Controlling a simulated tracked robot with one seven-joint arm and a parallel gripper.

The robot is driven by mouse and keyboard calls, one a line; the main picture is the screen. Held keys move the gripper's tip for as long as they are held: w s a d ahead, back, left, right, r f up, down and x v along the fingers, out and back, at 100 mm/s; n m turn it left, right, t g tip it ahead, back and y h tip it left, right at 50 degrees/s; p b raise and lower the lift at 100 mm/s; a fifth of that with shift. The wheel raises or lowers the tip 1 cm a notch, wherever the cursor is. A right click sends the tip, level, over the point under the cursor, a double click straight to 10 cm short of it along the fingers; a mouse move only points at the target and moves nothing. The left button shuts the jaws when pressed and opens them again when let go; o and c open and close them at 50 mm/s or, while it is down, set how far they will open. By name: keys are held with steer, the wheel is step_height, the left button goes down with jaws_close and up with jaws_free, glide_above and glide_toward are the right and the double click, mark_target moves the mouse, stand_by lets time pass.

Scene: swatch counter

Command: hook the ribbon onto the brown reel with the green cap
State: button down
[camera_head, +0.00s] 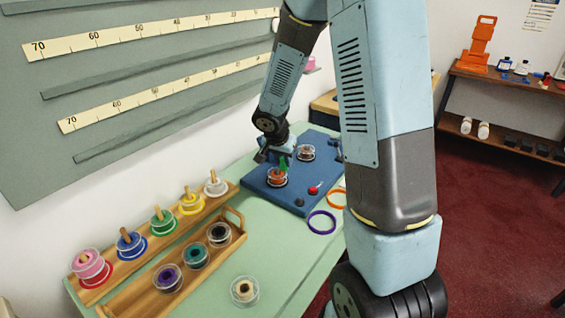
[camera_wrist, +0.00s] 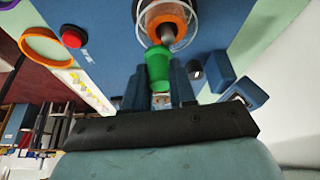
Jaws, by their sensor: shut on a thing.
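The brown reel (camera_head: 277,178) stands on a blue board, with an orange-brown winding inside a clear rim. It also shows at the top of the wrist view (camera_wrist: 167,18). The tapered green cap (camera_wrist: 158,66) is in line with the reel's peg and reaches back between my fingers; in the head view it is the small green shape (camera_head: 283,163) above the reel. My gripper (camera_wrist: 161,80) has its fingers on either side of the cap and appears shut on it. A small pale patch shows behind the cap between the fingers. I cannot make out a ribbon.
Another clear-rimmed reel (camera_head: 306,152) and a red button (camera_head: 313,190) are on the blue board (camera_head: 300,202). Purple (camera_head: 322,222) and orange (camera_head: 338,198) rings lie in front. Wooden racks of spools (camera_head: 130,278) stand at left, with a loose spool (camera_head: 244,291) beside them.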

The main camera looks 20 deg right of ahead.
steer(key=shift+r, duration=1.95)
